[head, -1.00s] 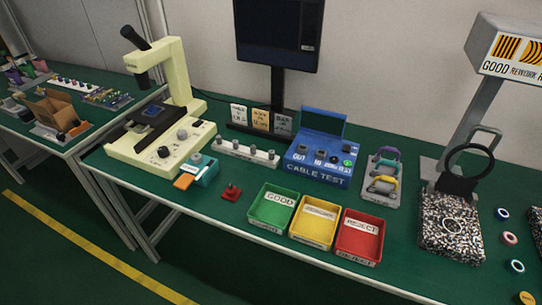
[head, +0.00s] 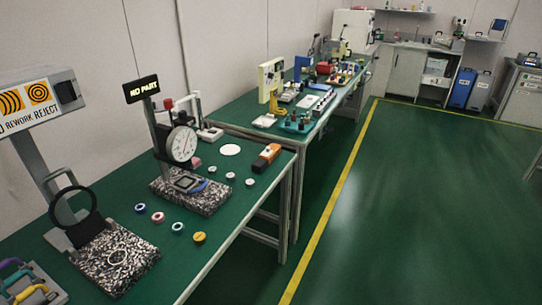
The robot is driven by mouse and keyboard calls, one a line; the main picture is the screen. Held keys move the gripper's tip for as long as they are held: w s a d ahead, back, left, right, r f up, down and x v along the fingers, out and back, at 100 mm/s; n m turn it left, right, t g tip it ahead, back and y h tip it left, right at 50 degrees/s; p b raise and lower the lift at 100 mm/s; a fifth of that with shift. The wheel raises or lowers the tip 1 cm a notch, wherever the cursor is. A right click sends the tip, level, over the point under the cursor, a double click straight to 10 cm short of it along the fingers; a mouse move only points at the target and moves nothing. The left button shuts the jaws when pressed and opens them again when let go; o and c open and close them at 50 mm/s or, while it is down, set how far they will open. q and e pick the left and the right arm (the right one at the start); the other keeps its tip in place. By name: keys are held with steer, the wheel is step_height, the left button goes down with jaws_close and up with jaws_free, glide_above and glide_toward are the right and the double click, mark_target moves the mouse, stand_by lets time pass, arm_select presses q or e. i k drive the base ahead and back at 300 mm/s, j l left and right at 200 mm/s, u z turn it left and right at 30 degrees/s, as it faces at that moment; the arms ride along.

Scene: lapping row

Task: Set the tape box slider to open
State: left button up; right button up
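I cannot make out a tape box or its slider with certainty in the head view. A small orange and dark device (head: 266,158) lies near the front right edge of the near bench, but its kind is unclear. Neither of my grippers shows in the head view.
The near green bench (head: 235,205) carries a dial gauge (head: 182,145) on a speckled base, a ring stand on a speckled block (head: 117,262) and several small rings. A second crowded bench stands beyond. Open green floor (head: 430,200) with a yellow line (head: 335,205) lies to the right.

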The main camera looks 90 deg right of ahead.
mark_target(266, 151)
steer(key=k+l+z, duration=0.1)
steer(key=z, duration=2.25)
